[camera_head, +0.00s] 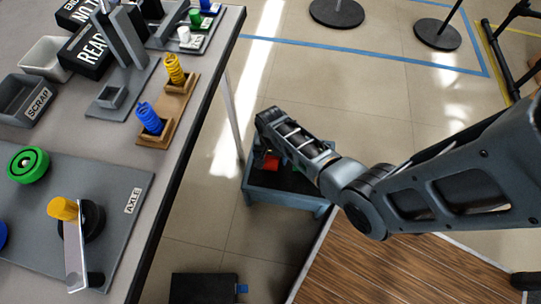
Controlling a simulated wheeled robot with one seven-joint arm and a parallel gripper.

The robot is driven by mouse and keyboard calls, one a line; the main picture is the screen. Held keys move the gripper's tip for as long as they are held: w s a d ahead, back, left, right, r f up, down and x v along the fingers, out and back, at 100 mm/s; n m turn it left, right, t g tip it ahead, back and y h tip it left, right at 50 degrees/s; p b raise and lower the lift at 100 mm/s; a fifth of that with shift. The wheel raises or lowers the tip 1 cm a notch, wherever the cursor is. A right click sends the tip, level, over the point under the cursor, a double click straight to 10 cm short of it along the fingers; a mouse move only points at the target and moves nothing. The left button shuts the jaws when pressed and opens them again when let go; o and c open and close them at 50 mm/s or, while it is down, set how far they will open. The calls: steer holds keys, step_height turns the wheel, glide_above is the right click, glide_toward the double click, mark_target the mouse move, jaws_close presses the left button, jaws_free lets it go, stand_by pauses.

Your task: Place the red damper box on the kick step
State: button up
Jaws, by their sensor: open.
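The small red box (270,162) shows beside my forearm, over a low blue-grey step (262,203) on the floor. My arm covers part of the box and much of the step's top, so I cannot tell whether the box rests on it. My arm reaches in from the right, and its far end (267,118) is above the step's back edge in the picture. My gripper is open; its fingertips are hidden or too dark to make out. A bit of green (297,168) shows beside the arm.
A grey workbench (190,150) fills the left, with springs on stands, a scrap bin (28,100) and an axle board (115,190). A dark box (203,288) lies on the floor in front. A wood-topped surface (385,270) is at lower right. Tiled floor behind the step is clear.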

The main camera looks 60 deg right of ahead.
step_height(320, 180, up, 12)
steer(key=p, duration=0.4)
steer(key=shift+r+p, duration=0.25)
steer(key=shift+p, duration=0.15)
steer(key=shift+s, duration=0.1)
steer(key=s+a+r+n+t+h, duration=0.1)
steer(key=s+a+r+n+t, duration=0.2)
steer(key=s+a, duration=0.25)
steer(key=s+a+r+n+t+h, duration=0.1)
steer(key=s+a+r+n+t, duration=0.3)
steer(key=s, duration=0.3)
steer(key=s+a+r+n+t, duration=0.2)
steer(key=s+r, duration=0.1)
steer(key=r, duration=0.6)
steer(key=s+a+r+n+t+y, duration=0.1)
steer(key=s+a+r+n+t, duration=0.1)
steer(key=r, duration=0.7)
steer(key=s+a+r+n+t+y, duration=0.1)
steer(key=s+a+r+n+t, duration=0.2)
steer(key=r, duration=0.7)
steer(key=shift+s+a+t, duration=0.15)
steer(key=shift+s+t, duration=0.25)
steer(key=shift+s, duration=0.65)
